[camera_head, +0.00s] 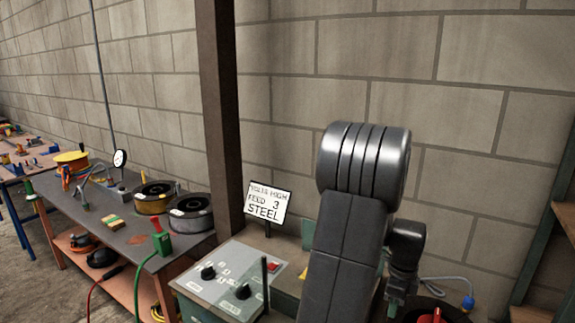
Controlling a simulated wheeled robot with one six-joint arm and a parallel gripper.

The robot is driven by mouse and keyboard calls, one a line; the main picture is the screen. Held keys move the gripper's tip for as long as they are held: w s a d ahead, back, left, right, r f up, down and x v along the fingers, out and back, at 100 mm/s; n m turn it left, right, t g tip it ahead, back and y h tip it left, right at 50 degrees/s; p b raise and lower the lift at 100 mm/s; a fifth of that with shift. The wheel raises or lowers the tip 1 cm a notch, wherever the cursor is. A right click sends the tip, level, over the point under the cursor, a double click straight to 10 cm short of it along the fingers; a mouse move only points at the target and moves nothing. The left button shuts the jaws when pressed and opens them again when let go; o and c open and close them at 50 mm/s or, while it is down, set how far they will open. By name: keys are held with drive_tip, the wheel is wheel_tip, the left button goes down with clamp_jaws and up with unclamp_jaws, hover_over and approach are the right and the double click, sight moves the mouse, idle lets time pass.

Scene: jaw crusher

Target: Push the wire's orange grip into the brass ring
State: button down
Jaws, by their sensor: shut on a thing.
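My arm's dark links fill the lower right middle, and my wrist bends down toward the bottom edge. My gripper's fingertips are not visible, and neither is anything they may hold. I cannot make out the wire's orange grip or the brass ring. A grey wire (445,279) curls at the lower right beside a blue piece (468,302). A red round part (430,314) shows at the bottom edge just right of my wrist, mostly cut off.
A grey control panel (222,284) with black knobs stands left of my arm, with a sign (267,203) behind it. A workbench (128,240) with spools and tools runs left. A dark post (219,110) and block wall rise behind. A green upright (545,215) stands right.

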drive_tip(key=shift+r, duration=0.1)
drive_tip(key=shift+r+p, duration=2.2)
drive_tip(key=shift+r, duration=0.7)
